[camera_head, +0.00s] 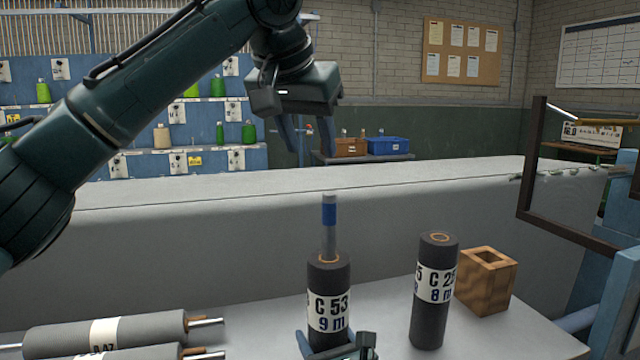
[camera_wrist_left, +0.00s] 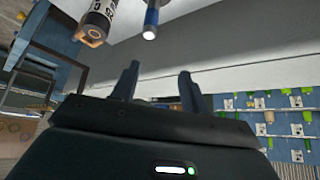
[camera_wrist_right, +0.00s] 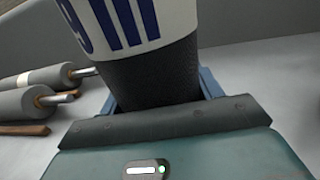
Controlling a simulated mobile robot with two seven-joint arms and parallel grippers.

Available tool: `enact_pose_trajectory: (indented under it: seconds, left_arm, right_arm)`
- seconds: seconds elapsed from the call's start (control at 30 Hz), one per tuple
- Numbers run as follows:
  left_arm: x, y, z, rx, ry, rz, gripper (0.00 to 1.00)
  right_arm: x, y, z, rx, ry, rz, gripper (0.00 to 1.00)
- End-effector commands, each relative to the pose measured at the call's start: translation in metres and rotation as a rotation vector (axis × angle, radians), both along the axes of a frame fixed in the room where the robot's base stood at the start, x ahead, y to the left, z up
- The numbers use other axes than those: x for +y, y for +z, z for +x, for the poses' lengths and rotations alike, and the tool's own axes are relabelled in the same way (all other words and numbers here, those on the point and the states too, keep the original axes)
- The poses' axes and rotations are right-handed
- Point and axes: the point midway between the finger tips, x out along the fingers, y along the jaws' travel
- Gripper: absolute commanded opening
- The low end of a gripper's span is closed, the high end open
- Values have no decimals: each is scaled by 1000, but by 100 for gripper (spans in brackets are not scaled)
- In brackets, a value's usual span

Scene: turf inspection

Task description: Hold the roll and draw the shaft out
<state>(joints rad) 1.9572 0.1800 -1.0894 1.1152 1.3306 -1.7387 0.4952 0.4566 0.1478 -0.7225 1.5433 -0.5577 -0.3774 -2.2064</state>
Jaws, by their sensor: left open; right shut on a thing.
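The grey roll labelled C 53, 9 m (camera_head: 329,285) stands upright on the table. The shaft (camera_head: 329,240), grey with a blue band near its top, stands up out of its core; how deep it reaches inside is hidden. My right gripper (camera_head: 335,350) is shut around the lower part of this roll; the right wrist view shows the roll (camera_wrist_right: 155,75) between its fingers. My left gripper (camera_head: 308,148) is open and empty, above and slightly left of the shaft top, not touching it. The left wrist view shows the shaft (camera_wrist_left: 151,18) beyond the open fingers.
A second upright roll labelled C 25, 8 m (camera_head: 434,300) and a hollow wooden block (camera_head: 487,280) stand to the right. More rolls with shafts (camera_head: 105,332) lie at the left front. A long grey ledge (camera_head: 200,225) runs behind the table.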

Motion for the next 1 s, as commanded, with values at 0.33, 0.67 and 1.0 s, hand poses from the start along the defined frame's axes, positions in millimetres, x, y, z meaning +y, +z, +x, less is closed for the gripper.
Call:
enact_pose_trajectory:
  seconds: [0.33, 0.67, 1.0]
  left_arm:
    - [-16, -3, -3, 239, -42, 76, 45]
    - [-18, -22, -1, 286, -54, 89, 45]
    - [-27, -82, 16, 285, -52, 89, 45]
  right_arm:
    - [0, -1, 0, 1, 0, 0, 20]
    - [0, -1, 0, 1, 0, 0, 20]
    - [0, -1, 0, 1, 0, 0, 20]
